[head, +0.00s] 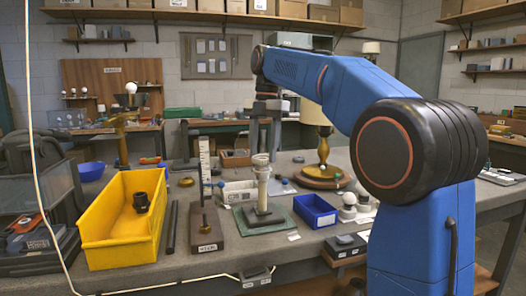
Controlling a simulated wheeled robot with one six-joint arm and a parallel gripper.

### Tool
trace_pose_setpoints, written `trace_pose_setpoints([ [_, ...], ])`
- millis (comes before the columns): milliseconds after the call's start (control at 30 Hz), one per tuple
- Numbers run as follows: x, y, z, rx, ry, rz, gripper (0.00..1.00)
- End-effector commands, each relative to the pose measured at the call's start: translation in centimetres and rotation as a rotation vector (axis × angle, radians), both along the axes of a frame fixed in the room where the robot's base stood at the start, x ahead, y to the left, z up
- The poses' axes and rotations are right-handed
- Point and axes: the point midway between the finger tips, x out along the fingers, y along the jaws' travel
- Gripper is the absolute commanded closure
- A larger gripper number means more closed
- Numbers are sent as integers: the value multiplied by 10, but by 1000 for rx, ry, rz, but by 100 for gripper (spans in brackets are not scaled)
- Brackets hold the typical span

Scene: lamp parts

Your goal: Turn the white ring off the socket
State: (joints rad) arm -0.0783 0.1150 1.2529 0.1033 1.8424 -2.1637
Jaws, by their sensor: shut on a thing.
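A pale lamp socket (262,186) stands upright on a dark square base on a green mat (290,230) near the middle of the bench. The white ring (261,159) is at the top of the socket. My gripper (262,152) points straight down from above, with its grey fingers at the ring's level. It is shut on the ring, though the contact is small and partly hidden in this view. I cannot tell whether the ring is still threaded on the socket.
A yellow bin (110,243) holding a black part stands at left. A blue bin (315,212) and white bulbs (349,199) are to the right. An upright scale (205,165) stands just left of the socket. A lamp on a wooden base (322,178) stands behind.

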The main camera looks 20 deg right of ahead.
Motion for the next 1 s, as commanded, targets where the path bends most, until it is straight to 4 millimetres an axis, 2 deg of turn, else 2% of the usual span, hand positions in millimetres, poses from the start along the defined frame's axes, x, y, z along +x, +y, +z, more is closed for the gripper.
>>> trace_pose_setpoints([
  [600,0,0,30,0,-1,0,82],
  [1000,0,0,34,0,0,0,82],
])
